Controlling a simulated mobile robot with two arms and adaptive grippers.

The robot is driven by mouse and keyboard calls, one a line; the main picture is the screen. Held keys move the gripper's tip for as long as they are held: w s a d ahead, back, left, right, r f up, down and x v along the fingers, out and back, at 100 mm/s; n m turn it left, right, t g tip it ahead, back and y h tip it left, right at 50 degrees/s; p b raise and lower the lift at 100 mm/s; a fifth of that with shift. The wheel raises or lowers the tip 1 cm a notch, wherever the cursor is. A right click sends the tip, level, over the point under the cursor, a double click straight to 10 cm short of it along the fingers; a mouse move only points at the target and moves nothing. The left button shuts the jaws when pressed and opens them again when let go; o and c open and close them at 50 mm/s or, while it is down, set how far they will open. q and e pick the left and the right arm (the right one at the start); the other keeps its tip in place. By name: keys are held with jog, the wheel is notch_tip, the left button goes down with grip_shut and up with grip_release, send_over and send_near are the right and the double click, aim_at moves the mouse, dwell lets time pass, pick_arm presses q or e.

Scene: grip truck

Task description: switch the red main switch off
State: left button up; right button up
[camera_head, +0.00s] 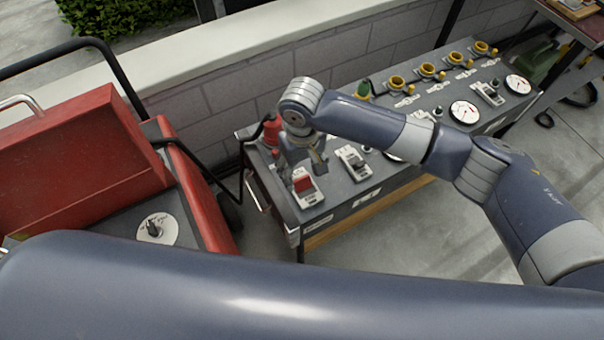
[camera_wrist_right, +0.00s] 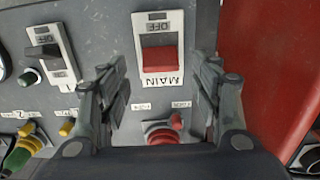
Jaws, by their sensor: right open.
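The red main switch (camera_head: 304,184) sits on a white plate at the near left corner of the grey panel. In the right wrist view, the red switch block (camera_wrist_right: 160,60) stands between an upside-down "OFF" label and the "MAIN" label, nearer to "MAIN". My right gripper (camera_head: 304,163) hangs over the panel just behind the switch. In its wrist view, the open fingers (camera_wrist_right: 164,78) frame the switch from left and right, with nothing between them; contact cannot be told. My left gripper is out of view.
A black-levered switch (camera_head: 354,163) is beside the main switch, also in the wrist view (camera_wrist_right: 44,50). A red plug (camera_head: 272,131) is behind it. Yellow sockets (camera_head: 428,69) line the back. A red cabinet (camera_head: 82,150) stands left, across a narrow gap.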

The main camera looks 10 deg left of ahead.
aim_at(304, 186)
jog(key=shift+f, duration=1.4)
jog(key=c, duration=1.1)
jog(key=shift+o, duration=0.2)
jog(key=shift+s+d+r+p, duration=0.1)
jog(key=shift+s+r+p, duration=0.1)
jog(key=shift+p, duration=0.5)
jog(key=t+y+p, duration=0.1)
jog(key=p, duration=0.2)
jog(key=s+d+t+y+p, duration=0.1)
jog(key=p, duration=0.1)
jog(key=shift+s+r+t+p, duration=0.1)
jog(key=shift+s+t+p, duration=0.15)
jog(key=shift+t+p, duration=0.15)
jog(key=shift+s+d+f+t+y+p, duration=0.15)
jog(key=shift+s+f+t+y+p, duration=0.1)
jog(key=shift+t+y+p, duration=0.25)
jog(key=shift+s+d+f+t+y, duration=0.2)
jog(key=shift+t+y, duration=0.3)
jog(key=shift+t, duration=0.4)
